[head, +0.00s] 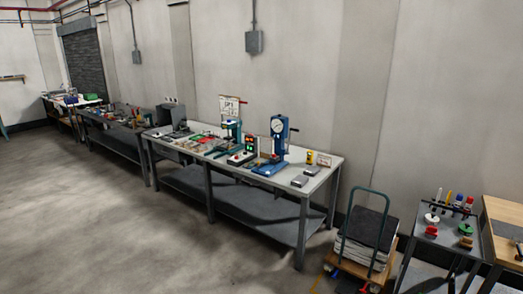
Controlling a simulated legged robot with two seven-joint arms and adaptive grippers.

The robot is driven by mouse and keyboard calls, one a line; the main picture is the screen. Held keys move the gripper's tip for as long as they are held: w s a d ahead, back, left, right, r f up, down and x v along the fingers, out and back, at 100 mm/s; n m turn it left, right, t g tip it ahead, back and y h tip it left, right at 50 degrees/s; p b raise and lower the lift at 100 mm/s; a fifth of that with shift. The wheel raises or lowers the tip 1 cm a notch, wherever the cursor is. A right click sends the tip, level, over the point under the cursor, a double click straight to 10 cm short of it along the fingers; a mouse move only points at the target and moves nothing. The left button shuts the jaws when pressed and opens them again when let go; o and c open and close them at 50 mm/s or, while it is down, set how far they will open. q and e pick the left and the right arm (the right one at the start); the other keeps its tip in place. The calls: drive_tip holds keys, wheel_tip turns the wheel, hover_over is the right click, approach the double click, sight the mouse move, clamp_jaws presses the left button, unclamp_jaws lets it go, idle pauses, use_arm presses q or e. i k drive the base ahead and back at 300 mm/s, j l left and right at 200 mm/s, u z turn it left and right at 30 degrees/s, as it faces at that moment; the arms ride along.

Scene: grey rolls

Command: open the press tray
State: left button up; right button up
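A blue press (282,142) with a round dial gauge stands upright on the long grey workbench (325,160), against the back wall. Its blue base (269,169) rests on the bench top. A smaller teal press-like device (232,132) stands to its left. At this distance I cannot make out a separate press tray or tell whether one is open or shut. Neither of my grippers is in view.
A trolley (368,240) with a green handle and a dark stack stands right of the bench. A tool stand (448,228) and a wooden-topped table (505,215) stand farther right. Another bench (118,136) continues left. The floor (110,225) in front is clear.

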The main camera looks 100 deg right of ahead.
sight(224, 146)
drive_tip(key=z, duration=2.9)
drive_tip(key=i+u, duration=0.2)
drive_tip(key=i, duration=3.5)
